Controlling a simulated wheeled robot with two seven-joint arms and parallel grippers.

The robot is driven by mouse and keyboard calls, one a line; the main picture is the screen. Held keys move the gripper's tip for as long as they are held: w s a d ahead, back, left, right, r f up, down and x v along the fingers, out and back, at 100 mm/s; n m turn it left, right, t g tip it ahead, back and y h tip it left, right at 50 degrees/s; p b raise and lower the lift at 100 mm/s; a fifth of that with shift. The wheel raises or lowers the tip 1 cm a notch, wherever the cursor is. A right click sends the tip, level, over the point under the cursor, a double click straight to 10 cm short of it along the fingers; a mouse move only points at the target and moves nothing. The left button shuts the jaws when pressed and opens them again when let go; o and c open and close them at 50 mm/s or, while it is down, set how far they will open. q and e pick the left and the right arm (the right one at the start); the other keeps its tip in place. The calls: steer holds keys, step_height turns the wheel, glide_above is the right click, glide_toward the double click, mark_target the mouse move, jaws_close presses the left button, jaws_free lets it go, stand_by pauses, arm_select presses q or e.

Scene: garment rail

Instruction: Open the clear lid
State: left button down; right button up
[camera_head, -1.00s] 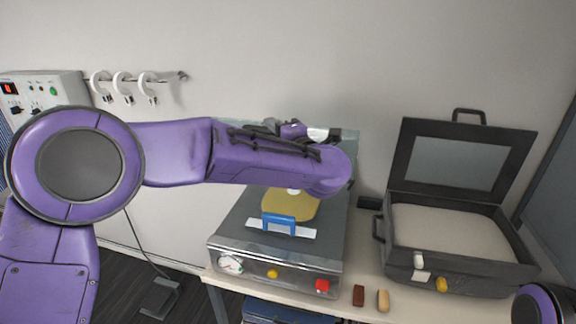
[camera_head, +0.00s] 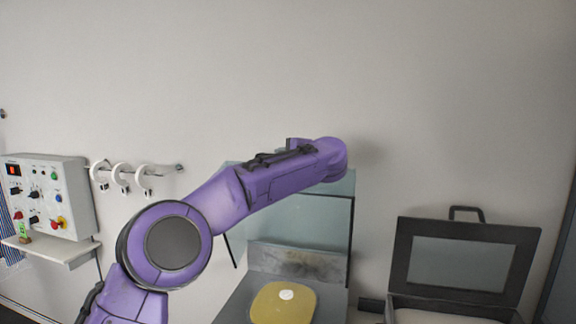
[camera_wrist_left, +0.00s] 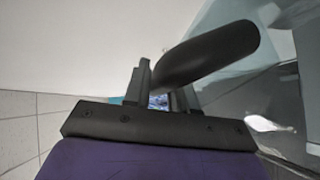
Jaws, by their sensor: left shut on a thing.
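The clear lid (camera_head: 322,222) stands raised, close to upright, at the back of the grey machine (camera_head: 236,303) in the head view. My left arm crosses in front of its upper edge. My left gripper (camera_wrist_left: 164,88) shows in the left wrist view, shut on the dark rounded handle (camera_wrist_left: 215,50) of the lid. The gripper's fingers are hidden in the head view. The clear pane also shows at the right of the wrist view. A yellowish pad (camera_head: 283,303) with a white spot lies uncovered in the machine. My right gripper is out of view.
A dark open case (camera_head: 400,262) stands to the right of the machine. A control box (camera_head: 45,195) sits on a wall shelf at the left, beside white rings (camera_head: 121,175) on a rail. The wall above is clear.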

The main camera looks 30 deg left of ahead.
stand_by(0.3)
arm_select(q)
steer(key=c, duration=1)
jaws_free()
steer(key=b+v, duration=0.2)
steer(key=v, duration=0.1)
steer(key=b+v, duration=0.1)
steer(key=v, duration=0.1)
steer(key=shift+s+d+f, duration=0.1)
steer(key=shift+d+f, duration=0.1)
steer(key=shift+f, duration=0.1)
steer(key=v, duration=0.1)
steer(key=b+v, duration=0.1)
steer(key=v, duration=0.3)
steer(key=shift+s+r+b, duration=0.1)
steer(key=shift+r+b, duration=0.25)
steer(key=shift+r, duration=0.05)
steer(key=shift+d, duration=0.15)
steer(key=shift+s, duration=0.1)
